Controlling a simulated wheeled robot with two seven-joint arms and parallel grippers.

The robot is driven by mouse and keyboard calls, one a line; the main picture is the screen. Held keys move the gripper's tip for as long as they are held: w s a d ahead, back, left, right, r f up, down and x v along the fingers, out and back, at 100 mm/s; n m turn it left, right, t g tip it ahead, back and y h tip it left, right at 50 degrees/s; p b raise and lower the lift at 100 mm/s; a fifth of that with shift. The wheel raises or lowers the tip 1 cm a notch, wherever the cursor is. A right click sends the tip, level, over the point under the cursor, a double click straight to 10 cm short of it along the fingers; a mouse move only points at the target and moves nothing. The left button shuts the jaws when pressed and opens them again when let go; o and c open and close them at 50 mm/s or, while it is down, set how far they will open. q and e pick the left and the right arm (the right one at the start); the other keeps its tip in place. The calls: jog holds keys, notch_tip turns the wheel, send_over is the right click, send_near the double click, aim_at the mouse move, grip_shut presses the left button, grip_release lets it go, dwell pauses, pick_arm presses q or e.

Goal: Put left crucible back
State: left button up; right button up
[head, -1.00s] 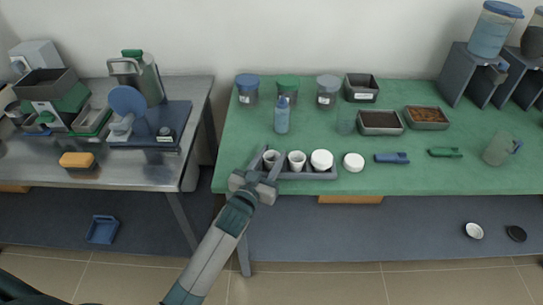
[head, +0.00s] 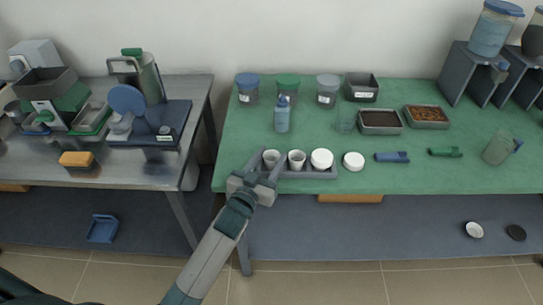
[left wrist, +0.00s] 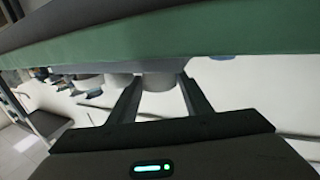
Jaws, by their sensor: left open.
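The left crucible (head: 271,157), a small white cup, stands upright in the leftmost place of a grey rack (head: 333,174) at the front edge of the green table. My left gripper (head: 266,165) is at the rack's left end, with its fingers on either side of this crucible. In the left wrist view, which is upside down, the open fingers of my left gripper (left wrist: 160,84) flank a pale cup (left wrist: 158,82), with gaps beside it. A second open crucible (head: 297,159) and a lidded white one (head: 321,159) stand to the right. My right gripper is out of view.
A blue bottle (head: 282,116), jars and grey trays (head: 380,121) stand behind on the green table (head: 410,175). A steel table (head: 130,175) with a balance is at the left, beyond a gap.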

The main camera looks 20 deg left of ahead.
pick_arm(q)
jog(key=s+a+b, duration=0.1)
jog(key=s, duration=1)
jog(key=shift+b, duration=0.3)
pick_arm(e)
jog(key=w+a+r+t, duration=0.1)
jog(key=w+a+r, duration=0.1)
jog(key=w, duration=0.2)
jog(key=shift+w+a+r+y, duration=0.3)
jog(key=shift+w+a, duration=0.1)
pick_arm(q)
jog(key=shift+a, duration=0.1)
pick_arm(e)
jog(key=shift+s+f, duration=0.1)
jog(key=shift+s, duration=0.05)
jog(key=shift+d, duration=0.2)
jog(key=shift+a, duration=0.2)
